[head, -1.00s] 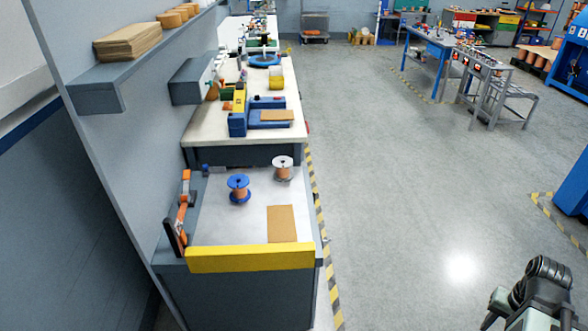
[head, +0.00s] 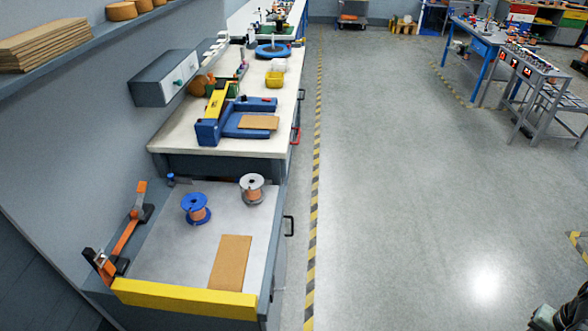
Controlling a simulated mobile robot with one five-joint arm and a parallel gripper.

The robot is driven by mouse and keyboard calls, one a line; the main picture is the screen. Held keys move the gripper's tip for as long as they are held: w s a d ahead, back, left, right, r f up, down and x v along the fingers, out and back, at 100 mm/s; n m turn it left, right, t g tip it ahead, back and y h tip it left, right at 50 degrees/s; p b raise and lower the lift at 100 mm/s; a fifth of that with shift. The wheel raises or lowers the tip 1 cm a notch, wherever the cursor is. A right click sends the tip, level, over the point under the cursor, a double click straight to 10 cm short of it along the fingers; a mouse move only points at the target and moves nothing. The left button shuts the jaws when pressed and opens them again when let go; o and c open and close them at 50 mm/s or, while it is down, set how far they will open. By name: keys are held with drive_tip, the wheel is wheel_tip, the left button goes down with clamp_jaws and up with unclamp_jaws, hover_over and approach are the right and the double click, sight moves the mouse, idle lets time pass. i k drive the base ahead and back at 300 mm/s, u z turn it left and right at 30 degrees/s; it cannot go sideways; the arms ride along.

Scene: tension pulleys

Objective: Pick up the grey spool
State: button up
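The grey spool (head: 253,188) stands upright on the low pale worktop (head: 190,250), with light grey flanges and copper-coloured wire. A blue spool (head: 195,208) with similar wire stands to its left and a little nearer. They are apart. Only a small dark part of my arm (head: 562,312) shows in the bottom right corner, far from the spools. My gripper's fingers are not in view.
A brown board (head: 231,262) lies on the worktop, behind a yellow front edge (head: 185,299). An orange and black lever device (head: 125,235) stands at the left. A higher bench (head: 180,138) adjoins behind. Open floor (head: 400,200) lies right, past a striped line.

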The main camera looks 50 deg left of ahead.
sight(253, 189)
drive_tip(key=u, duration=0.05)
drive_tip(key=i, duration=1.9)
drive_tip(key=u, duration=5)
drive_tip(key=i, duration=1)
drive_tip(key=z, duration=0.05)
